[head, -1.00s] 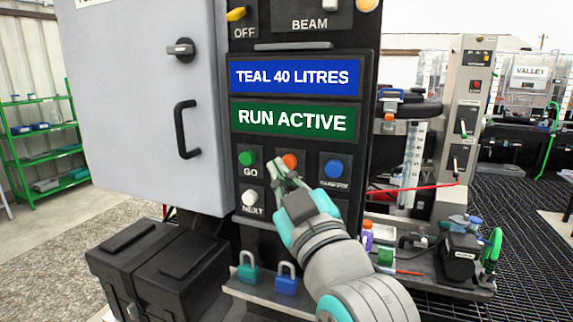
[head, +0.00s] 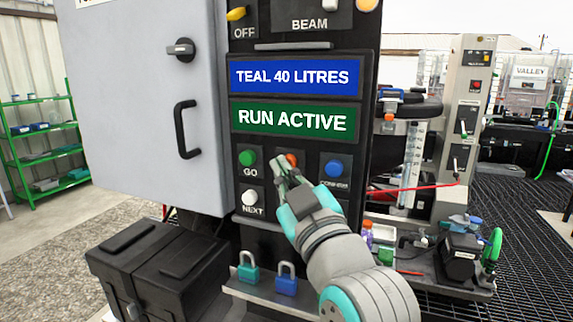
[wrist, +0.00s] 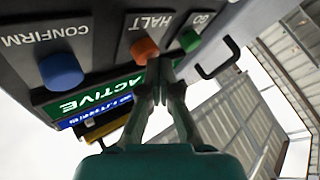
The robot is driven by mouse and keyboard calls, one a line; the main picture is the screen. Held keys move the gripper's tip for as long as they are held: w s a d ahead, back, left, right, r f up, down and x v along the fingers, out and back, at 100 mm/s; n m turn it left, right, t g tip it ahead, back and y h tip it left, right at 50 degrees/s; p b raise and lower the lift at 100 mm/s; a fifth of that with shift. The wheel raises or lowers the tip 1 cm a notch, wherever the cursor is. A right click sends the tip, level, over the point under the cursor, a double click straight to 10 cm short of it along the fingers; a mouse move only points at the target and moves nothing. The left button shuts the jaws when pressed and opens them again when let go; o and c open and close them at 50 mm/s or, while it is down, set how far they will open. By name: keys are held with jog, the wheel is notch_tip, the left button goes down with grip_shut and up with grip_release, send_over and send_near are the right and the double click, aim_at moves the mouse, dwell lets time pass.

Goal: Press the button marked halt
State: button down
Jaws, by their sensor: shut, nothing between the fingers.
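The halt button is an orange-red knob (head: 292,160) on the black panel, between the green GO button (head: 248,158) and the blue CONFIRM button (head: 333,168). In the wrist view the orange button (wrist: 145,48) sits under the upside-down label HALT. My gripper (head: 279,168) is shut and empty, in front of the panel beside the halt button in the head view. In the wrist view my fingertips (wrist: 160,72) appear just below and right of the orange button, between it and the green button (wrist: 189,40). I cannot tell whether they touch anything. My gripper hides the HALT label in the head view.
A white NEXT button (head: 249,197) is below GO. The green screen (head: 295,119) reads RUN ACTIVE, under a blue screen (head: 296,76) reading TEAL 40 LITRES. A grey cabinet door (head: 140,100) stands left.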

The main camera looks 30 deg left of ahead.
jog(key=shift+w+a, duration=0.15)
jog(key=shift+w, duration=0.25)
dwell(0.4)
jog(key=shift+s, duration=0.1)
dwell(0.3)
jog(key=shift+s+d, duration=0.25)
jog(key=shift+s, duration=0.65)
jog(key=shift+s, duration=0.1)
jog(key=shift+s+d, duration=0.2)
jog(key=shift+s, duration=0.6)
jog(key=shift+s+d, duration=0.2)
jog(key=shift+s, duration=0.55)
jog(key=shift+s+d, duration=0.2)
jog(key=shift+s, duration=0.6)
